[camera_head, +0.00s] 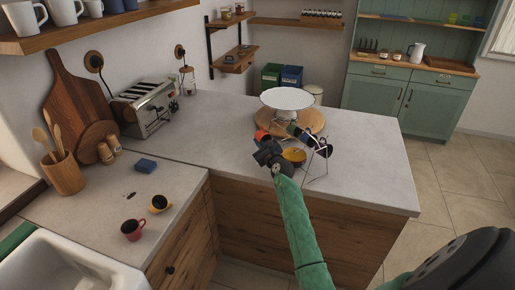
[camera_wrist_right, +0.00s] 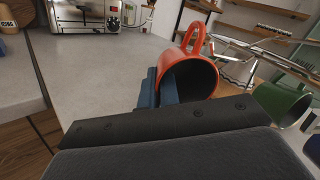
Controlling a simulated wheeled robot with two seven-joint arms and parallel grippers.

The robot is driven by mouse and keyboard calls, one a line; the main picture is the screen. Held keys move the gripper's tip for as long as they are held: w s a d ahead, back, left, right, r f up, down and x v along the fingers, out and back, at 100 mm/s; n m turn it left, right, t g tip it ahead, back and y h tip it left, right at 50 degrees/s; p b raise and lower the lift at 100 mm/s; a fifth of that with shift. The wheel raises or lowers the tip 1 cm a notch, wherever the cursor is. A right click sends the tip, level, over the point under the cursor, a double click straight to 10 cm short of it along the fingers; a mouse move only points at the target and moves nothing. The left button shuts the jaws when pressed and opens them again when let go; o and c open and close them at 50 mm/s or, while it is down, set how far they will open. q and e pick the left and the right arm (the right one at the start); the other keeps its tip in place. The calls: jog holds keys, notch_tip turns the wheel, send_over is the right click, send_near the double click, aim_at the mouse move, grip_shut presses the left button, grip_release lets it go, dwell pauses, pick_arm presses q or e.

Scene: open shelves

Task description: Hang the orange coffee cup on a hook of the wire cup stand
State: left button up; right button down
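The orange coffee cup (camera_wrist_right: 196,76) is tilted, its mouth facing the wrist camera and its handle up. My right gripper (camera_wrist_right: 160,84) has its blue fingers close together at the cup's left wall and holds it there. In the head view the orange cup (camera_head: 262,135) shows only partly behind my right gripper (camera_head: 265,145). The wire cup stand (camera_head: 313,178) is just to the right, with dark and coloured cups on or around it. Its wires (camera_wrist_right: 250,48) also show in the wrist view, beside a green cup (camera_wrist_right: 284,106). My left gripper is not in view.
A yellow bowl-like cup (camera_head: 293,157) is by the stand. A white cake stand (camera_head: 287,99) and round wooden board (camera_head: 300,122) are behind. A toaster (camera_head: 146,107) is left. Red (camera_head: 133,229) and yellow (camera_head: 160,203) cups stand front left. The counter (camera_head: 375,175) is clear on the right.

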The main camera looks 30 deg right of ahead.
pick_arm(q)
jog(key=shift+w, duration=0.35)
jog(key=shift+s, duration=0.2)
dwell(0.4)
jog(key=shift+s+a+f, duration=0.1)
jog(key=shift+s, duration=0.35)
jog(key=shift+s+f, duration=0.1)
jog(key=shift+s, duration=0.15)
pick_arm(e)
jog(key=shift+d, duration=0.7)
jog(key=shift+d, duration=0.1)
jog(key=shift+d, duration=0.15)
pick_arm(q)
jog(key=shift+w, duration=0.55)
pick_arm(e)
jog(key=shift+d+f, duration=0.25)
jog(key=shift+d, duration=0.1)
jog(key=shift+d, duration=0.1)
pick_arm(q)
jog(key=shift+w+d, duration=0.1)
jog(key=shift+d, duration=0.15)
pick_arm(e)
jog(key=shift+d+f, duration=0.15)
